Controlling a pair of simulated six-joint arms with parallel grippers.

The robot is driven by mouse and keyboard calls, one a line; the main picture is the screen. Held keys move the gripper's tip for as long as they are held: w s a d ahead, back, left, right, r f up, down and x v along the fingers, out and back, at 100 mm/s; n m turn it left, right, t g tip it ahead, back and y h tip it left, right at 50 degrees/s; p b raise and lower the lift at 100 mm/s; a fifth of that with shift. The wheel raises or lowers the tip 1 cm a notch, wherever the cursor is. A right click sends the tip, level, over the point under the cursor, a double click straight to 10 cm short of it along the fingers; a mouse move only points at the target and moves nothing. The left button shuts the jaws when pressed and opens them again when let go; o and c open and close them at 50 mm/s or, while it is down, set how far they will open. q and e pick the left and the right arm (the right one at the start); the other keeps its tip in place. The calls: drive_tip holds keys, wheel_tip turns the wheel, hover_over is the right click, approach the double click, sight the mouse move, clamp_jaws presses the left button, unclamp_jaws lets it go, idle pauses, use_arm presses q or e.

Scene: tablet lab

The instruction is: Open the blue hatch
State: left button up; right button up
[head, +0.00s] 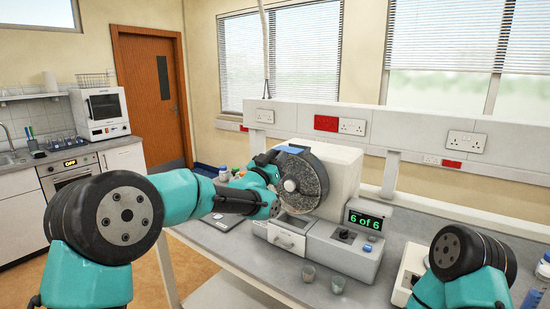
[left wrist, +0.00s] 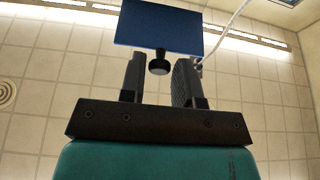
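The blue hatch (head: 291,149) is a small blue panel at the top of the round speckled drum (head: 302,182) on the bench machine. In the left wrist view the hatch (left wrist: 160,25) is a flat blue plate with a black knob (left wrist: 159,64) on a short stem. My left gripper (left wrist: 158,76) is open, with one finger on each side of the knob and a gap on both sides. In the head view my left gripper (head: 270,162) is at the drum's upper left, partly hidden by its own wrist. I cannot tell whether the hatch is ajar. My right gripper is out of view.
The machine has a white housing (head: 337,179), a white drawer (head: 287,237) and a control box whose display (head: 364,220) reads "6 of 6". Bottles (head: 224,173) stand behind my left wrist. A shelf rail (head: 425,133) runs behind.

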use_arm(q)
drive_tip(key=o, duration=0.3)
drive_tip(key=shift+s, duration=0.1)
drive_tip(key=v, duration=1.7)
drive_tip(key=shift+a+f, duration=0.1)
drive_tip(key=shift+f, duration=0.1)
